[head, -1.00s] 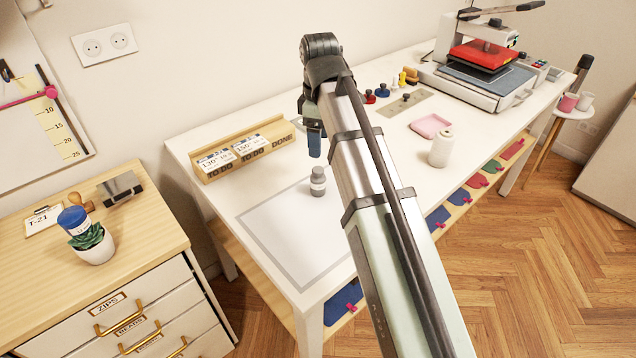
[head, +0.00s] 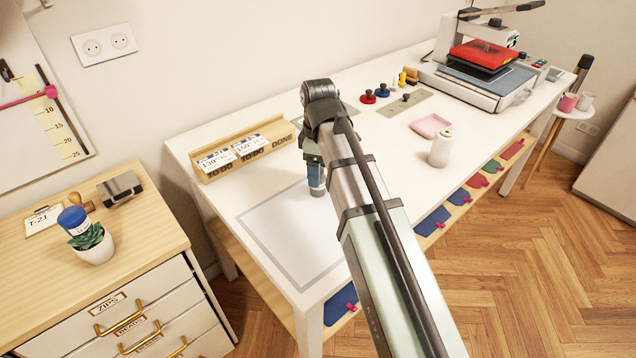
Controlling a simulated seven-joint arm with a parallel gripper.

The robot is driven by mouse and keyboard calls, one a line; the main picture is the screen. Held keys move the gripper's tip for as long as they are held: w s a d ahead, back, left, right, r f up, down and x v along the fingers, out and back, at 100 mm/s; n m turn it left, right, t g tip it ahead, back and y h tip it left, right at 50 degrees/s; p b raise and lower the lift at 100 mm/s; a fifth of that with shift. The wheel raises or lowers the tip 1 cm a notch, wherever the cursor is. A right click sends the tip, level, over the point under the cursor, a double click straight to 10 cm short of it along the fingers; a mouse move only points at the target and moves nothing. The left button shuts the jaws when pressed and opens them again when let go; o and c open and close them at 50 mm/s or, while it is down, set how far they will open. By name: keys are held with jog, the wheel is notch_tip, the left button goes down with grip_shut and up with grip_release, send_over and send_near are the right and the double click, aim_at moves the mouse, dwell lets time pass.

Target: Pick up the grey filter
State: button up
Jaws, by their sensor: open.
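The grey filter (head: 317,193), a small grey cylinder, stands on the white table at the back right of a grey-outlined square. Its lower part shows; its top is hidden by my gripper. My gripper (head: 315,182) points down right over the filter, with its bluish finger end overlapping the filter's top in the picture. The jaws are open. I cannot tell from this view whether the fingers are around the filter or touch it.
The outlined square (head: 290,240) is otherwise bare. A wooden card rack (head: 240,157) stands left of my gripper. Farther right are a thread cone (head: 440,147), a pink tray (head: 430,126), red and blue knobs (head: 383,90) and a heat press (head: 485,72).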

jog(key=shift+s+a+f, duration=0.1)
jog(key=shift+f, duration=1.8)
jog(key=c, duration=1.2)
jog(key=shift+r, duration=0.1)
